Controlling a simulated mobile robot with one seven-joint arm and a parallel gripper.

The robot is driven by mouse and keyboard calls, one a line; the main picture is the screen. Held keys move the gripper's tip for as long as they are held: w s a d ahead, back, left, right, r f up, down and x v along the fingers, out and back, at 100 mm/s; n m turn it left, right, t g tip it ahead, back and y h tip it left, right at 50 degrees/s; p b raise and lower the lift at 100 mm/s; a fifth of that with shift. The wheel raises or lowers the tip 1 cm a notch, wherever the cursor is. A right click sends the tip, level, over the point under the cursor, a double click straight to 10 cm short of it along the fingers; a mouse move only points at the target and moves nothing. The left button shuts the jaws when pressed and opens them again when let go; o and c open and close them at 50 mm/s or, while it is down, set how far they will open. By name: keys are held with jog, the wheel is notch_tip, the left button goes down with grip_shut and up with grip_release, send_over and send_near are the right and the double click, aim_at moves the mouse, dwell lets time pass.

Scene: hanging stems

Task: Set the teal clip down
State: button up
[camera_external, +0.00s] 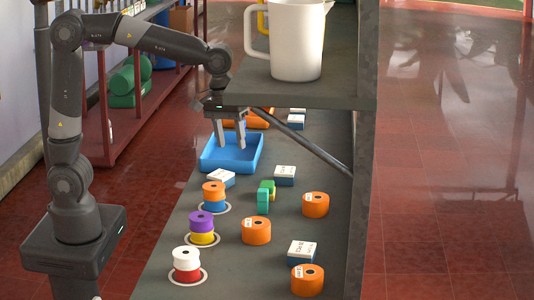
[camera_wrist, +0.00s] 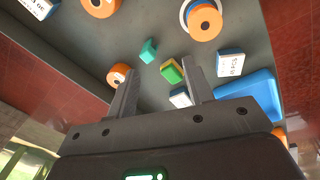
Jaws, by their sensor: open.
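The teal clip (camera_external: 263,201) is a small block standing on the dark grey counter, close to a green and yellow block (camera_external: 268,187). In the wrist view the teal clip (camera_wrist: 148,51) lies beyond my fingertips, with a gap between it and the green and yellow block (camera_wrist: 172,71). My gripper (camera_external: 231,146) is open, its fingers pointing down, with nothing between them. In the external view it overlaps the blue tray (camera_external: 207,163), up and left of the teal clip and apart from it.
Stacked spools stand on white rings along the counter's left side, such as a purple and yellow one (camera_external: 201,228). Orange spools (camera_external: 256,231) and white-and-blue boxes (camera_external: 284,175) lie around. A raised grey shelf with a white pitcher (camera_external: 297,45) overhangs, with a diagonal brace (camera_external: 305,141) below.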

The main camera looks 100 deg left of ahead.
jog(key=s+d+m+t, duration=0.2)
jog(key=s+m, duration=0.4)
jog(key=s, duration=0.4)
jog(key=s+d+m+t, duration=0.2)
jog(key=s+m, duration=0.5)
jog(key=s, duration=0.4)
jog(key=shift+s, duration=0.25)
jog(key=shift+d, duration=0.1)
dwell(3.2)
jog(key=shift+o, duration=1.4)
jog(key=shift+w+d+r+m, duration=0.1)
jog(key=shift+w+r+m, duration=0.05)
jog(key=shift+w+m, duration=0.15)
jog(key=o, duration=0.7)
jog(key=w+d+r+m, duration=0.1)
jog(key=w+m, duration=0.2)
jog(key=w+d+r+m+g, duration=0.1)
jog(key=w+d+r+m, duration=0.1)
jog(key=w+m, duration=0.1)
jog(key=w+d+r+m+y, duration=0.1)
jog(key=w+d+m, duration=0.1)
jog(key=w+m, duration=0.1)
jog(key=shift+w+r, duration=0.25)
jog(key=shift+r, duration=0.1)
jog(key=shift+o, duration=0.9)
jog(key=w+d+r+m+y, duration=0.1)
jog(key=w+d+m, duration=0.7)
jog(key=shift+w+r+g, duration=0.25)
jog(key=shift+w+g, duration=0.05)
jog(key=x, duration=1)
